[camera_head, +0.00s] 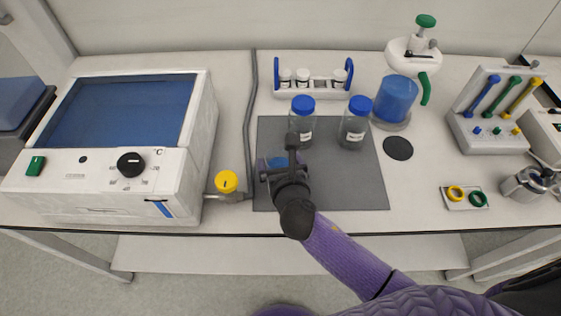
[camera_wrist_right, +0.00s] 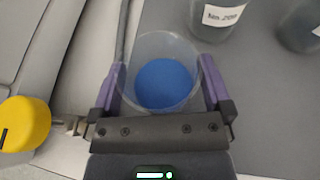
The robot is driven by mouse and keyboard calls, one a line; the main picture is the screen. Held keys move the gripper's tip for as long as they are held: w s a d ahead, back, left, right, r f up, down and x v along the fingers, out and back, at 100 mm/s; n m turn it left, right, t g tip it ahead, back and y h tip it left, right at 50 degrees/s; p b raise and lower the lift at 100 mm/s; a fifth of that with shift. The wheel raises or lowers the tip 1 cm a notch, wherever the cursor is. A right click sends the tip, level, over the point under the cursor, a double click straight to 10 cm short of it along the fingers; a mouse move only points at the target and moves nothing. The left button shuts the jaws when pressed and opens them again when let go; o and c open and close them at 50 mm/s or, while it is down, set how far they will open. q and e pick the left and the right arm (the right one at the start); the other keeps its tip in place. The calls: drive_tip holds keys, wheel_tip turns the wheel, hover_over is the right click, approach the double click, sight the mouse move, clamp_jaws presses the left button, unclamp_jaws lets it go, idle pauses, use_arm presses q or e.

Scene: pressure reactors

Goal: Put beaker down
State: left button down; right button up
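A clear beaker with blue contents (camera_wrist_right: 165,82) sits between the purple fingers of my right gripper (camera_wrist_right: 163,95) in the right wrist view. The fingers press against both sides of it. In the head view my right gripper (camera_head: 279,172) is over the left part of the dark grey mat (camera_head: 345,190) and hides most of the beaker (camera_head: 272,163). The beaker looks upright. I cannot tell whether its base touches the mat or hangs just above it. My left gripper is not in view.
Two blue-capped bottles (camera_head: 302,120) (camera_head: 355,125) stand at the mat's back. A yellow knob (camera_head: 226,181) and a white water bath (camera_head: 120,185) are to the left. A blue-filled vessel (camera_head: 395,98) stands behind right. The mat's front right is clear.

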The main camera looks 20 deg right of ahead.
drive_tip(key=shift+r, duration=0.25)
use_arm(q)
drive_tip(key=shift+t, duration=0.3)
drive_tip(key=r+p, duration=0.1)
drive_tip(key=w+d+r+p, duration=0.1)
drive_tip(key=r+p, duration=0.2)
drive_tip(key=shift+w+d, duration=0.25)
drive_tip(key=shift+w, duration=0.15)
use_arm(e)
drive_tip(key=v, duration=1.2)
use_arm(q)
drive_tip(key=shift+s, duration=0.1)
use_arm(e)
drive_tip(key=shift+f, duration=0.15)
idle(0.4)
